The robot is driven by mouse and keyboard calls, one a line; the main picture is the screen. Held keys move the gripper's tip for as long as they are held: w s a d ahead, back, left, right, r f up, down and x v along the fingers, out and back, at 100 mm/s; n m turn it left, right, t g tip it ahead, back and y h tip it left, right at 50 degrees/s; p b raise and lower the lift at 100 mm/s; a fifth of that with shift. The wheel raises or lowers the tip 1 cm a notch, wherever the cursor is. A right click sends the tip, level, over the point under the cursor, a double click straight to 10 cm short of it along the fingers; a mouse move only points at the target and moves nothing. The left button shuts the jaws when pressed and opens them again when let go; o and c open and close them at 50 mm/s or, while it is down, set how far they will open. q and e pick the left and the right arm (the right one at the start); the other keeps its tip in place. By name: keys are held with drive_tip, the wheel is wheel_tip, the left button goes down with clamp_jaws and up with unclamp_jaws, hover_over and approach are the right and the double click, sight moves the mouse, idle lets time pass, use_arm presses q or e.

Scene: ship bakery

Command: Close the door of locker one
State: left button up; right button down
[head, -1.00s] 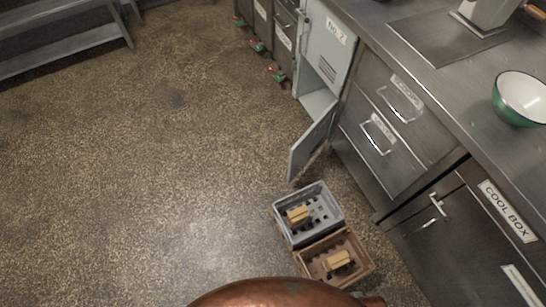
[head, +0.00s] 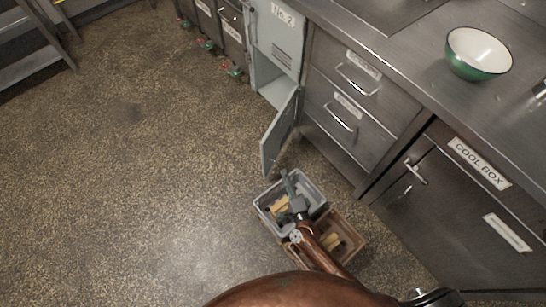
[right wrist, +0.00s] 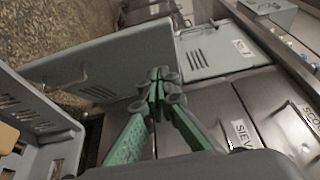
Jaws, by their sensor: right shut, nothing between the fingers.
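The pale grey locker has a shut upper door (head: 277,38) marked "No. 2". Below it an open compartment shows, and its lower door (head: 280,133) stands swung out over the floor; no number is readable on that door. In the right wrist view the open door (right wrist: 95,68), with vent slots, spans the left, behind my fingers. My right gripper (head: 286,178) is shut and empty, above the grey crate and just short of the open door's lower end. Its green fingers (right wrist: 158,88) overlap the door in the wrist view; I cannot tell whether they touch. My left gripper is out of view.
A grey crate (head: 321,190) and a brown crate (head: 361,244), with yellowish blocks inside, stand on the floor below the door. Steel drawers (head: 335,87) and a cool box (head: 470,210) line the right. A green bowl (head: 478,56) sits on the counter.

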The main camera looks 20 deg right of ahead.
drive_tip(key=w, duration=0.1)
drive_tip(key=b, duration=0.2)
approach(266, 144)
drive_tip(key=w+d, duration=0.2)
drive_tip(key=d, duration=0.1)
drive_tip(key=w+a, duration=0.1)
drive_tip(key=w+a+b, duration=0.1)
drive_tip(key=w, duration=0.1)
drive_tip(key=shift+w+a+f, duration=0.1)
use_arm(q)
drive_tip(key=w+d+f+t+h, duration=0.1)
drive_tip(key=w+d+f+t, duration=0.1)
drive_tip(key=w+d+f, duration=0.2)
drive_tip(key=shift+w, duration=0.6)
use_arm(e)
drive_tip(key=shift+w+a, duration=0.35)
drive_tip(key=shift+a, duration=0.05)
